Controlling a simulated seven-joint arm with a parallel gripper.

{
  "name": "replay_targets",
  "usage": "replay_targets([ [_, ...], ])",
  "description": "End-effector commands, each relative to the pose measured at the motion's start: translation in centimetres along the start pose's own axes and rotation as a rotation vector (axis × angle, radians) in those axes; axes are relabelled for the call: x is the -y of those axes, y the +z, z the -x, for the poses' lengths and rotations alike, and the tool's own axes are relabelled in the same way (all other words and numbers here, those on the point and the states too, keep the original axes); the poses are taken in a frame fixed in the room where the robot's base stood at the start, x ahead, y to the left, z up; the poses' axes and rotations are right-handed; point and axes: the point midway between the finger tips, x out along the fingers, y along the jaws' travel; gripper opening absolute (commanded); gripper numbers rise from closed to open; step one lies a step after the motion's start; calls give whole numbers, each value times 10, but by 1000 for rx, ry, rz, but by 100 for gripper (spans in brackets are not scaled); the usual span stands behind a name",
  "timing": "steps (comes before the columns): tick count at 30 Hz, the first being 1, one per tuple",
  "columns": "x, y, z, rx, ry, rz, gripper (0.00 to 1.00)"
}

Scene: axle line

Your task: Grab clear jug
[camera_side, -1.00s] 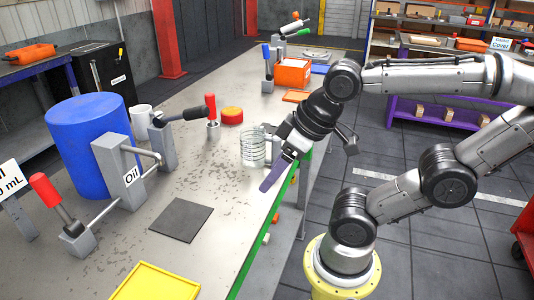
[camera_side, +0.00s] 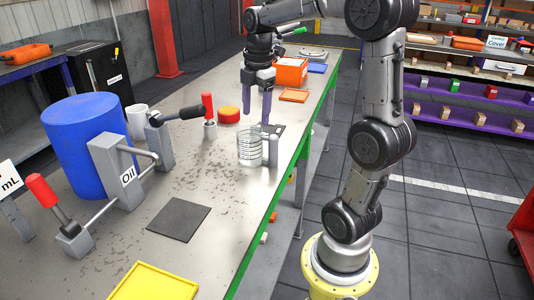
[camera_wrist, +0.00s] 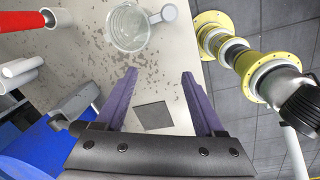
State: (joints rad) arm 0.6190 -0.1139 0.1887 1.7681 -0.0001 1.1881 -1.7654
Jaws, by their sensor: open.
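The clear jug (camera_side: 249,147) stands upright on the grey workbench (camera_side: 190,255) near its right edge, with dark marks around its side and a grey handle (camera_side: 270,150) to its right. In the wrist view the jug (camera_wrist: 128,27) is seen from above at the top, with its handle pointing right. My gripper (camera_side: 257,118) points down with its purple fingers apart and empty. It appears above or just behind the jug in the side view; the exact gap is hard to tell. In the wrist view my fingers (camera_wrist: 159,72) are below the jug in the picture, not around it.
A blue drum (camera_side: 88,140) and grey Oil tap stand (camera_side: 118,168) are at the left. A red-handled lever (camera_side: 208,108) and red-yellow button (camera_side: 229,114) stand behind the jug. A dark square pad (camera_side: 179,219) and yellow tray (camera_side: 150,282) lie in front. Bare bench surrounds the pad.

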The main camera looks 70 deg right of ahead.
Motion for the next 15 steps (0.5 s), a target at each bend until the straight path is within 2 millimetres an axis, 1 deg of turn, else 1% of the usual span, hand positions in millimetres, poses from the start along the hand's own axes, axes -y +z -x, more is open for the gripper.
replay_targets([
  [1,-5,22,-12,-1,-35,-55,71],
  [3,-7,45,-26,-4,-67,-116,71],
  [6,-3,65,-39,-10,-103,-174,71],
  [9,1,73,-44,-11,-113,-200,71],
  [11,2,74,-48,-12,-115,-205,71],
  [14,4,73,-62,-12,-116,-205,71],
  [15,6,73,-70,-12,-117,-205,71],
])
